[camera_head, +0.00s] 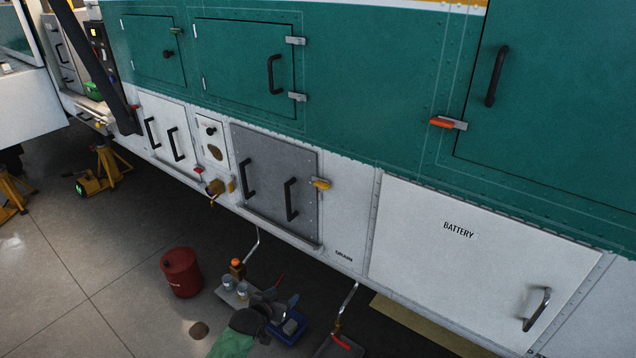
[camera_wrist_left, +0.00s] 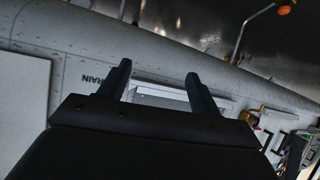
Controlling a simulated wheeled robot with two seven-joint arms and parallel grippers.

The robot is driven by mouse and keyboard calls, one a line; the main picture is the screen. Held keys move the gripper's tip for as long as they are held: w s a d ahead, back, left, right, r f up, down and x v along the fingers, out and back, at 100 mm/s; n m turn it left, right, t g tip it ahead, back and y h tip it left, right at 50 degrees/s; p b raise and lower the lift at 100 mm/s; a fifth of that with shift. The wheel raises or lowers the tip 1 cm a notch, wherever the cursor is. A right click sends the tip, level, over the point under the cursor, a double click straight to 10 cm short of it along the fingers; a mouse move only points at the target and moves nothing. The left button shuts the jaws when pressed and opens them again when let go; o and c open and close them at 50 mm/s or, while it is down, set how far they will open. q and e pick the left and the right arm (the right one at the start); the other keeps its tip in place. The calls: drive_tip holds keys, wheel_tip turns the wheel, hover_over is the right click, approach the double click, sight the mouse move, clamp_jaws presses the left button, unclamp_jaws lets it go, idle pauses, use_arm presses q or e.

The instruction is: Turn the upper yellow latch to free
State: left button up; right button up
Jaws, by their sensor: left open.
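The yellow latch (camera_head: 321,184) sits at the right edge of the grey panel door (camera_head: 268,175) in the head view, near its upper corner. It lies roughly crosswise to the door edge. I make out no second yellow latch on that edge. My left gripper (camera_wrist_left: 158,70) shows in the left wrist view with its two dark fingers apart and nothing between them. Beyond the fingers are the white hull and a pale ledge, upside down; the latch cannot be made out there.
The white battery panel (camera_head: 470,265) is right of the grey door. An orange latch (camera_head: 441,122) is higher up on the green hull. A red canister (camera_head: 181,272) and tools in a blue tray (camera_head: 288,326) stand on the floor. Bent pipes hang below the hull.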

use_arm(q)
drive_tip(key=w+d+r+m+t+h+p, duration=0.1)
drive_tip(key=w+d+r+h, duration=0.15)
drive_tip(key=r, duration=0.85)
drive_tip(key=w+d+r+m+t+h+p, duration=0.1)
drive_tip(key=w+d+r+t, duration=0.15)
drive_tip(key=r, duration=0.85)
drive_tip(key=m+h, duration=0.1)
drive_tip(key=h, duration=0.1)
approach(319, 186)
drive_tip(key=d, duration=0.1)
drive_tip(key=p+x, duration=0.2)
drive_tip(key=x, duration=0.1)
drive_tip(key=p+x, duration=0.2)
drive_tip(key=x, duration=0.2)
drive_tip(key=shift+w+a+r, duration=0.15)
drive_tip(key=shift+w, duration=0.45)
use_arm(e)
drive_tip(key=s+d+f, duration=0.1)
drive_tip(key=s+d, duration=0.1)
drive_tip(key=s, duration=0.5)
drive_tip(key=s+d+f, duration=0.1)
drive_tip(key=s+d, duration=0.1)
drive_tip(key=s, duration=0.6)
drive_tip(key=shift+f+g, duration=0.25)
drive_tip(key=shift+g, duration=0.15)
drive_tip(key=shift+d, duration=0.1)
